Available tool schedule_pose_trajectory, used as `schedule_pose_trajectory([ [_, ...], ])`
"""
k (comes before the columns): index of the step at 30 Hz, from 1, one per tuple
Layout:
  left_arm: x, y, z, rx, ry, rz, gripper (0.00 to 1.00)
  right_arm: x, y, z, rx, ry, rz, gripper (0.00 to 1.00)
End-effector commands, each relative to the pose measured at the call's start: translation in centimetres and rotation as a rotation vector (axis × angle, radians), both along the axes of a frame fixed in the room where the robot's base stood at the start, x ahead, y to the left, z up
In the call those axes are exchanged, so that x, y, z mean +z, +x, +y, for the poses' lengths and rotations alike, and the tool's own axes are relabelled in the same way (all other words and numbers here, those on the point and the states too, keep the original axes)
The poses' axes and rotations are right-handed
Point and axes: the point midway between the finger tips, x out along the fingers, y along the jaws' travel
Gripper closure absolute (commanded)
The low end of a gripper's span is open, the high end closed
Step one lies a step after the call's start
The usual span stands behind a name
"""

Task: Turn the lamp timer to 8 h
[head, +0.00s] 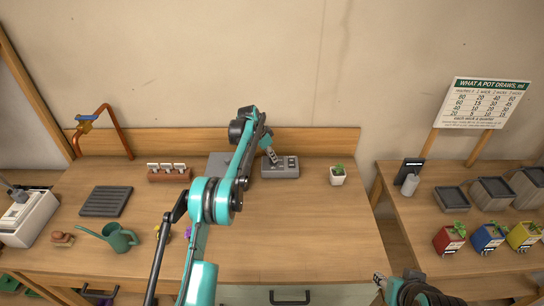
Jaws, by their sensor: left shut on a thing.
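A grey box with small dark fittings on its top, which looks like the lamp timer (287,173), stands at the back of the wooden bench. My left gripper (272,158) reaches down onto the left part of its top and is shut on what appears to be its knob. The fingers hide the knob, and the dial marks are too small to read. My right gripper (379,281) is low at the right, in front of the bench and away from the timer. Its finger opening is not clear.
A potted plant (338,176) stands right of the timer. A grey object (218,164) is partly behind my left arm. A rack (169,173), a dark slatted tray (106,201) and a green watering can (117,237) are at left. The bench's right front is clear.

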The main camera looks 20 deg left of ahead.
Motion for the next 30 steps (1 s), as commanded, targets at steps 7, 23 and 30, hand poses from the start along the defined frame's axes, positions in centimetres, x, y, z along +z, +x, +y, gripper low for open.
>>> schedule_pose_trajectory([
  [7,0.0,0.0,0.0,0.000,0.001,0.001,0.66,0.0,0.0,0.0,0.000,0.000,0.000,0.60],
  [23,3.9,-1.2,1.2,0.003,0.000,0.002,0.66,0.0,0.0,0.0,0.000,0.000,0.000,0.60],
  [30,8.6,-2.6,2.5,0.002,0.000,0.001,0.66,0.0,0.0,0.0,0.000,0.000,0.000,0.60],
])
